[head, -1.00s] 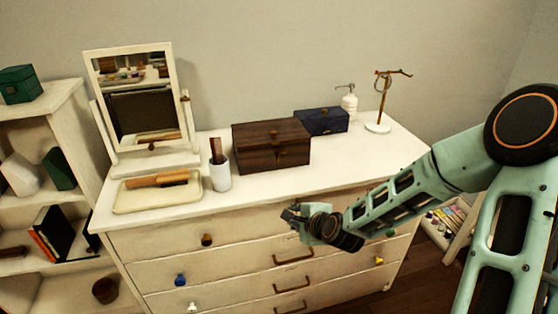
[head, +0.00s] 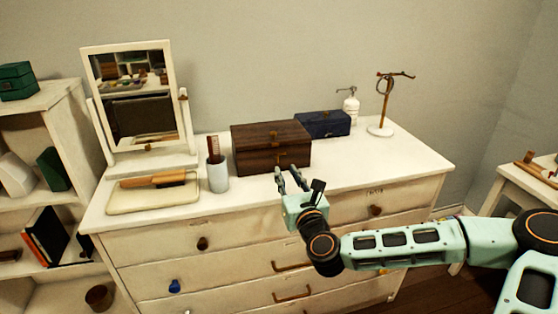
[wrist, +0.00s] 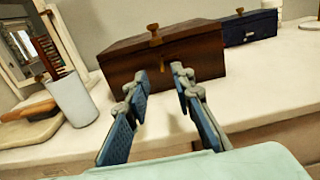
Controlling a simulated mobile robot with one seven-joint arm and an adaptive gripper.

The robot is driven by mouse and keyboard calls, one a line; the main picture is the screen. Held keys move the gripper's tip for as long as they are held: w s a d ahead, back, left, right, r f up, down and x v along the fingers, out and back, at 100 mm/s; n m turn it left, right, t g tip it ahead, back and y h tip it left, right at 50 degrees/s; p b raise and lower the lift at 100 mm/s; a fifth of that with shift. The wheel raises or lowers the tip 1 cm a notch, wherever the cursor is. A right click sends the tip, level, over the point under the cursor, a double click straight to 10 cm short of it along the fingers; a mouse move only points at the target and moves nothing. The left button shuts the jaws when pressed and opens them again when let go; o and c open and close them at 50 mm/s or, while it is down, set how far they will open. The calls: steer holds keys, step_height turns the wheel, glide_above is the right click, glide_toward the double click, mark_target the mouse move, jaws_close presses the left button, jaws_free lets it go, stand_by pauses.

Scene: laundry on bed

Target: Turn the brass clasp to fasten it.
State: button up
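A dark brown wooden box (head: 255,160) stands shut on the white dresser top, with a knob (head: 274,134) on its lid. A small brass-coloured piece, seemingly the clasp (head: 283,154), is on its front near the lid seam; it also shows faintly in the wrist view (wrist: 166,66). Its turn angle is too small to tell. My gripper (head: 288,173) is open and empty in front of the box, above the dresser's front edge. In the wrist view, my gripper's fingers (wrist: 160,75) point at the box front, either side of the clasp, apparently not touching it.
A dark blue box (head: 323,124) stands behind to the right, with a pump bottle (head: 350,106) and a stand (head: 380,128) beyond. A white cup (head: 218,176) with a comb, a tray (head: 125,205) and a mirror (head: 130,100) are left.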

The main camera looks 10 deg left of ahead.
mark_target(278, 157)
steer(key=x, duration=0.8)
steer(key=shift+w+a, duration=0.25)
steer(key=shift+w, duration=0.1)
jaws_close()
